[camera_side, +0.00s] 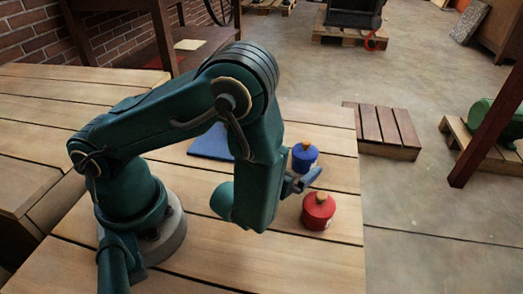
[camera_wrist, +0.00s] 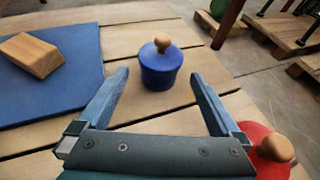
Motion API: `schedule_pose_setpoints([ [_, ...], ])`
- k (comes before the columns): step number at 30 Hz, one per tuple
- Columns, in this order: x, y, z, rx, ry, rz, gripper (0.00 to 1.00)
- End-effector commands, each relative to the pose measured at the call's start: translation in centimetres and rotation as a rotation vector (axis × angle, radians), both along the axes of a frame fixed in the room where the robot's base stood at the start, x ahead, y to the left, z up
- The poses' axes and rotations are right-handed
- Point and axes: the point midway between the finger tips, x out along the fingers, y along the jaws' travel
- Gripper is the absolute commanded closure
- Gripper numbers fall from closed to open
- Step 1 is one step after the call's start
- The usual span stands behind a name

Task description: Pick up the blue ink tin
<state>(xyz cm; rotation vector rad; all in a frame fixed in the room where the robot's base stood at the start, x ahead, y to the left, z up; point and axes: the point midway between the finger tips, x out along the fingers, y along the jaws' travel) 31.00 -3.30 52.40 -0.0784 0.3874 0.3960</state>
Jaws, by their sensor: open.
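The blue ink tin (camera_side: 304,156) has a wooden knob on top and stands upright on the wooden table. In the wrist view the blue ink tin (camera_wrist: 161,68) is ahead of my open gripper (camera_wrist: 158,75), roughly centred between the fingertips; I cannot tell if any finger touches it. In the side view my gripper (camera_side: 304,182) is low over the table, next to the blue tin, with its fingers partly in front of it. A red tin (camera_side: 318,212) with a wooden knob stands nearer the camera. It also shows in the wrist view (camera_wrist: 272,158), beside the gripper's right side.
A flat blue mat (camera_side: 208,146) lies partly behind my arm. In the wrist view the mat (camera_wrist: 75,95) carries a wooden block (camera_wrist: 32,55). The table (camera_side: 335,260) ends on the right, with a slatted wooden crate (camera_side: 385,130) past its edge.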

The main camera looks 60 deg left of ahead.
Motion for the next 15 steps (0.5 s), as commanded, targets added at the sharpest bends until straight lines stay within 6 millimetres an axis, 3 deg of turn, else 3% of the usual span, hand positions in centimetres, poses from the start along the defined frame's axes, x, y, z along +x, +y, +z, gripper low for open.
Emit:
schedule_pose_setpoints([
  [15,4.0,1.8,-1.9,-0.001,0.001,0.004,0.0],
])
